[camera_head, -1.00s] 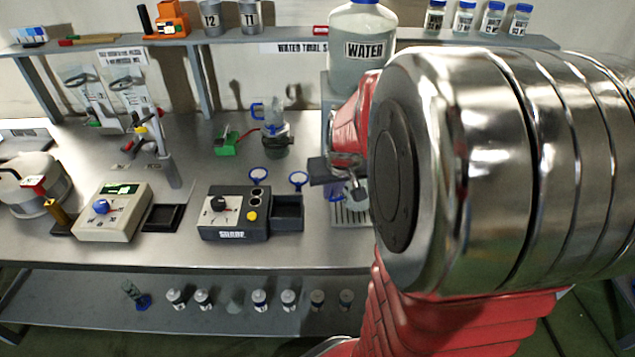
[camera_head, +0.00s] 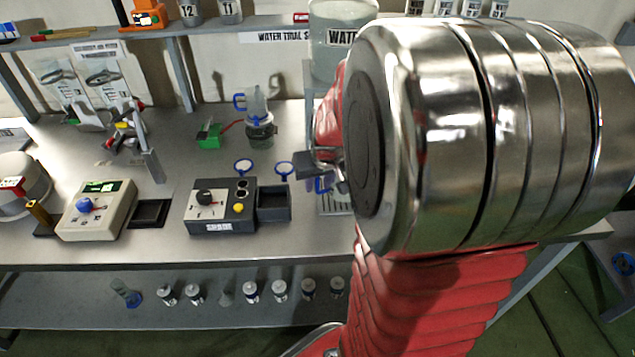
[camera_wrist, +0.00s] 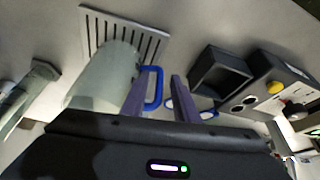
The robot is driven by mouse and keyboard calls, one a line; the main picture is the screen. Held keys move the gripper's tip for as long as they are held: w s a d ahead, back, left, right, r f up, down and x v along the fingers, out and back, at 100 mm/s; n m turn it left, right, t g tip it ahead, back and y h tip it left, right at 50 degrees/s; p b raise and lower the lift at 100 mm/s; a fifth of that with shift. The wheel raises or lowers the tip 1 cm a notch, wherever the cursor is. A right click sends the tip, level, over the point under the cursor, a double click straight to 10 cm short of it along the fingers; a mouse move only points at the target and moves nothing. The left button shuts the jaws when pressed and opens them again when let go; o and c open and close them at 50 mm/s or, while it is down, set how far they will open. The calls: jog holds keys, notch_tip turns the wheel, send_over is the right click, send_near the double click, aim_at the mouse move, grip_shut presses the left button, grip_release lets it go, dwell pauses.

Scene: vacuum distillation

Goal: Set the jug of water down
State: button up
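The jug of water (camera_wrist: 104,76) is a clear jug with a blue handle (camera_wrist: 153,88). In the wrist view its base is over the slotted drip tray (camera_wrist: 94,22); whether it rests there cannot be told for sure. My gripper (camera_wrist: 160,88) has its two fingers apart on either side of the handle. The handle is close to the left finger, with a gap to the right finger. In the head view my gripper (camera_head: 318,165) is just above the blue handle (camera_head: 322,186), and my arm hides most of the jug.
A large WATER container (camera_head: 335,38) stands above the tray (camera_head: 334,205). To its left are a black device with an open box (camera_head: 222,205), a beige device (camera_head: 98,210) and a clear blue-handled vessel (camera_head: 258,118). A shelf post (camera_head: 180,75) rises behind the bench.

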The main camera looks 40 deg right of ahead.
jog(key=shift+r, duration=0.1)
jog(key=v, duration=1.2)
jog(key=shift+a, duration=0.1)
dwell(0.4)
jog(key=s+a+r+n+y, duration=0.1)
jog(key=s+a, duration=0.3)
jog(key=a, duration=0.6)
jog(key=s+a+n+t, duration=0.1)
jog(key=s+a+n, duration=0.2)
jog(key=a, duration=0.7)
jog(key=shift+s+a+r+n+y, duration=0.3)
jog(key=shift+s+a+r+y, duration=0.1)
jog(key=shift+s, duration=0.4)
